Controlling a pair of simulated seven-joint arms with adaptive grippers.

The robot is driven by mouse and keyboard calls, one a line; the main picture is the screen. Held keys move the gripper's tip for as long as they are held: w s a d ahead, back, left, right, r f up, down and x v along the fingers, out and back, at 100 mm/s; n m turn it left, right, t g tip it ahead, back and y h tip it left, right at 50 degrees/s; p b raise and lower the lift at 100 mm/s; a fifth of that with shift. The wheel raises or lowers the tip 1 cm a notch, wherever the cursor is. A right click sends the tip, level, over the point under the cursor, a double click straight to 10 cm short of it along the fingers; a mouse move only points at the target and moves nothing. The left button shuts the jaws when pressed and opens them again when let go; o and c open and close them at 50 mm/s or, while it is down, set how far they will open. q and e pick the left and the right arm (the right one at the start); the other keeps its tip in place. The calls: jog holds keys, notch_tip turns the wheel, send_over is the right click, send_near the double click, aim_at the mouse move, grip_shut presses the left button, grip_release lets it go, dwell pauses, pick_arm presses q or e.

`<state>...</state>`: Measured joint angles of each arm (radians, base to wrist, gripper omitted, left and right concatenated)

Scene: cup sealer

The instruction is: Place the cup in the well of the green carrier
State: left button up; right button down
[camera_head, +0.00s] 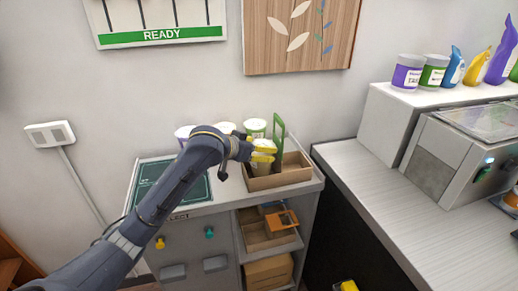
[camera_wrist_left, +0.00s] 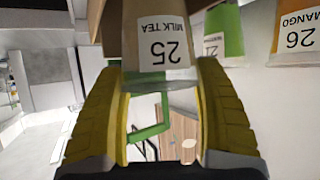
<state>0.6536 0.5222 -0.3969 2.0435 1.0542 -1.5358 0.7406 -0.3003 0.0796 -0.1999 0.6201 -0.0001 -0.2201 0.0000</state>
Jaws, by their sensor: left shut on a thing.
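My left gripper (camera_head: 263,151) is shut on a tan cup with a pale lid, labelled "25 MILK TEA" in the left wrist view (camera_wrist_left: 160,40). The cup (camera_head: 261,163) is over or partly in the brown cardboard carrier (camera_head: 293,177) with the upright green handle (camera_head: 279,133). I cannot tell whether its base is down in a well. The handle also shows between the fingers in the left wrist view (camera_wrist_left: 148,131). A yellow and dark tip at the bottom edge of the head view seems to be my right gripper (camera_head: 346,286); its fingers are mostly cut off.
A dark green mat (camera_head: 158,180) lies left. Lower shelves hold an orange-handled carrier (camera_head: 283,222). A grey counter with a machine (camera_head: 450,150) is right.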

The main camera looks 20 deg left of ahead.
dwell(0.3)
pick_arm(q)
jog(key=o, duration=1.6)
jog(key=shift+f, duration=0.15)
jog(key=shift+r, duration=0.2)
jog(key=shift+s+a+r, duration=0.15)
jog(key=shift+s+r, duration=0.05)
jog(key=shift+s, duration=0.05)
jog(key=v, duration=1.1)
jog(key=shift+s, duration=0.2)
